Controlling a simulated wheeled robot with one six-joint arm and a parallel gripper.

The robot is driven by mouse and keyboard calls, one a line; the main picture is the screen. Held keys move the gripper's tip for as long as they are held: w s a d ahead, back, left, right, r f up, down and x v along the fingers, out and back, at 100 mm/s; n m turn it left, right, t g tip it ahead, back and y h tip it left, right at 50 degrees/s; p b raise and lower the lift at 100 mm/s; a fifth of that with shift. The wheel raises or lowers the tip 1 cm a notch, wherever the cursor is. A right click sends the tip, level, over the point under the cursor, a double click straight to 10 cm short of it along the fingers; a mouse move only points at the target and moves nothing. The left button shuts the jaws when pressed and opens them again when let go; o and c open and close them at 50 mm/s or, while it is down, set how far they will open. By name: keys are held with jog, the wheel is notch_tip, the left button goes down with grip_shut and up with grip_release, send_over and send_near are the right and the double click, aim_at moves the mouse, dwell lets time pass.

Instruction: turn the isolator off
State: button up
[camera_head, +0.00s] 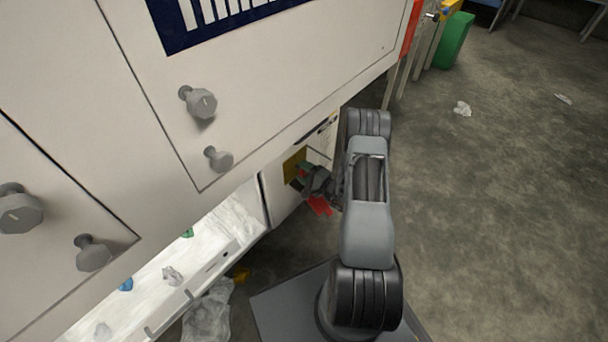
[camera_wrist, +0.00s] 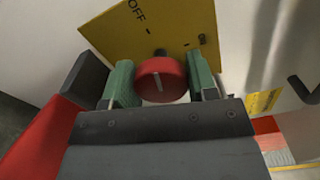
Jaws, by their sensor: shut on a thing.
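The isolator is a red round knob (camera_wrist: 161,80) on a yellow plate (camera_wrist: 165,28) marked OFF at the upper left and ON at the right in the wrist view. A pale line on the knob's face stands nearly upright in the picture. My gripper (camera_wrist: 160,84) has its green fingers on both sides of the knob, shut on it. In the head view my gripper (camera_head: 309,178) is at the yellow plate (camera_head: 293,165) on the white cabinet side; the knob is hidden there.
A large white panel with grey knobs (camera_head: 204,103) overhangs at the left. A lit white tray (camera_head: 190,285) with scraps lies below it. Open concrete floor (camera_head: 500,200) lies at the right, with a green bin (camera_head: 454,41) far back.

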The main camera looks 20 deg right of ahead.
jog(key=shift+f+n+b, duration=0.1)
jog(key=shift+n+b, duration=0.5)
jog(key=shift+n, duration=0.9)
jog(key=o, duration=0.9)
jog(key=shift+s, duration=0.1)
jog(key=p+v, duration=0.3)
jog(key=v, duration=1)
jog(key=shift+s+d, duration=0.1)
jog(key=shift+s, duration=0.2)
jog(key=shift+s, duration=0.1)
